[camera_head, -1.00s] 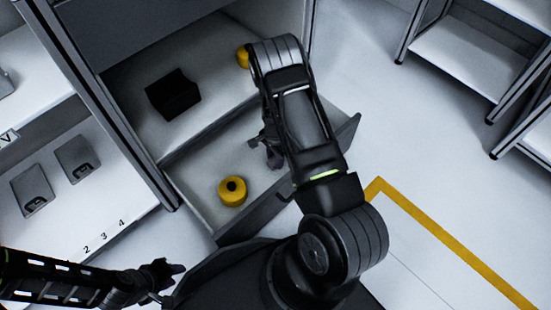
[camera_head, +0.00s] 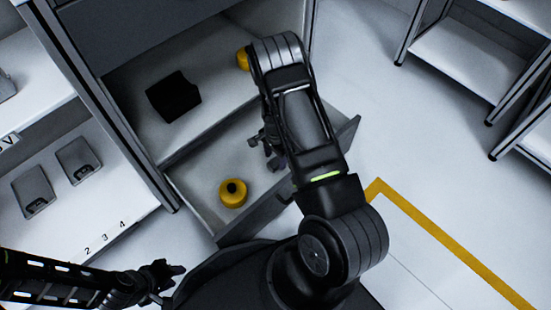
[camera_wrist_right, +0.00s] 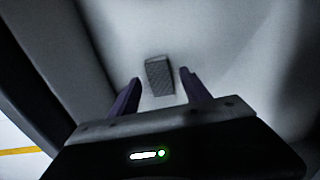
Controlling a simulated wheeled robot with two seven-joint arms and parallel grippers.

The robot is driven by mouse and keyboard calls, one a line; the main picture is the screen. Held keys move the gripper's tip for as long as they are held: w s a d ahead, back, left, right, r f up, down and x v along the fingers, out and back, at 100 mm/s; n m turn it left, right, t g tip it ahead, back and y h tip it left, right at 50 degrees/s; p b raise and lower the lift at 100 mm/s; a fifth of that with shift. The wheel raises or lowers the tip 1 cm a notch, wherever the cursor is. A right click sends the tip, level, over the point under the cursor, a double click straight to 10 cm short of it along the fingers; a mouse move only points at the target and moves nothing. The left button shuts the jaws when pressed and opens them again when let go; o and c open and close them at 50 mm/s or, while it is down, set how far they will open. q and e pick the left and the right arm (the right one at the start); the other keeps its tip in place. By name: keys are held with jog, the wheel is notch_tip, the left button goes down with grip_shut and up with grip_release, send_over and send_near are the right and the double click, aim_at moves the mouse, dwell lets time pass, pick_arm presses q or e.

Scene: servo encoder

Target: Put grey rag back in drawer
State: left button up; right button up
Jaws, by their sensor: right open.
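The open drawer (camera_head: 203,187) is pulled out below the shelf in the head view. My right gripper (camera_head: 270,150) is over the right part of the drawer, partly hidden by my own arm. In the right wrist view a small grey textured rectangle (camera_wrist_right: 160,77), seemingly the grey rag, lies on a pale surface beyond the fingertips. My right gripper is open around empty space (camera_wrist_right: 162,92), with the rectangle seen between its fingers. The rag cannot be made out in the head view. My left gripper (camera_head: 168,274) is at the lower left, away from the drawer; its jaws are unclear.
A yellow roll (camera_head: 232,193) stands in the drawer's left part. A black box (camera_head: 174,97) and another yellow object (camera_head: 243,60) are on the shelf above. A numbered shelf (camera_head: 118,208) holding grey devices is at left. The floor at right is clear.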

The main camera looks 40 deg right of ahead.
aim_at(276, 162)
notch_tip(276, 162, up, 10)
jog(key=p, duration=0.3)
jog(key=shift+r+p, duration=0.2)
jog(key=shift+p, duration=0.15)
